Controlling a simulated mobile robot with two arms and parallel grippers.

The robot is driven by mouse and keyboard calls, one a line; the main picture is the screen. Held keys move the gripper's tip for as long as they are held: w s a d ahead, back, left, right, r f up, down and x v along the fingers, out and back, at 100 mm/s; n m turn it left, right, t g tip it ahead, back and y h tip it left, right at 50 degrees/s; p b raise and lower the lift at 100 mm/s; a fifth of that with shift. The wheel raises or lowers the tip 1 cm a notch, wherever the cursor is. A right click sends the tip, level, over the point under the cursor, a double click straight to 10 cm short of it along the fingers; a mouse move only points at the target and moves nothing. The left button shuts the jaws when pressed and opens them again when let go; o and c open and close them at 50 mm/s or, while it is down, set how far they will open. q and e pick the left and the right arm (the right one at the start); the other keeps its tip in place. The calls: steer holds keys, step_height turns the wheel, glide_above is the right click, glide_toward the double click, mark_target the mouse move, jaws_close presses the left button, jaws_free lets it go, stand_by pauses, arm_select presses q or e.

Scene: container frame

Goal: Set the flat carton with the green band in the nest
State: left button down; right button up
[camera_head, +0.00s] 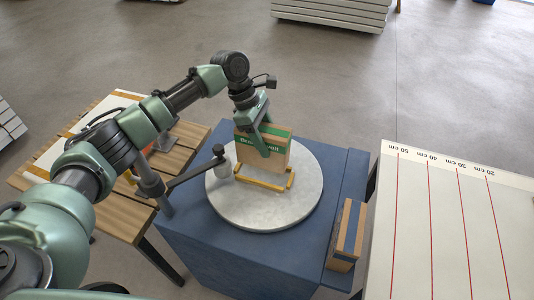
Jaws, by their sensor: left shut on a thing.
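The flat carton with the green band (279,158) is brown and stands on edge over the white round disc (240,206). My left gripper (256,141) is shut on it from above, with a finger across its front face. The nest (262,184) looks like a low yellow frame on the disc, open in the middle. The carton's lower edge is right at the nest's back part in the picture; I cannot tell whether it touches or hovers. My right gripper is not in view.
The disc sits on a blue block (205,250). A dark post with a bar and grey cylinder (222,166) reaches over the disc's left side. A carton with a blue band (345,232) stands at the right. A slatted wooden table (100,207) is left, a distance-marked board (440,220) right.

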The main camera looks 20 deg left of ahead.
arm_select(q)
step_height(320, 180, down, 2)
steer(key=shift+f, duration=2.25)
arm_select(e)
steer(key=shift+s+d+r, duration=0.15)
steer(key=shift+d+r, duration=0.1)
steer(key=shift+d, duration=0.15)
arm_select(q)
steer(key=shift+p, duration=0.3)
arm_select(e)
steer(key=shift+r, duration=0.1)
arm_select(q)
steer(key=c, duration=0.5)
jaws_free()
steer(key=shift+f, duration=0.1)
steer(key=shift+r, duration=0.25)
steer(key=p+v, duration=1)
steer(key=p, duration=0.1)
steer(key=shift+r, duration=0.3)
steer(key=shift+a+r+p, duration=0.35)
steer(key=shift+r+p, duration=0.15)
steer(key=shift+p, duration=0.25)
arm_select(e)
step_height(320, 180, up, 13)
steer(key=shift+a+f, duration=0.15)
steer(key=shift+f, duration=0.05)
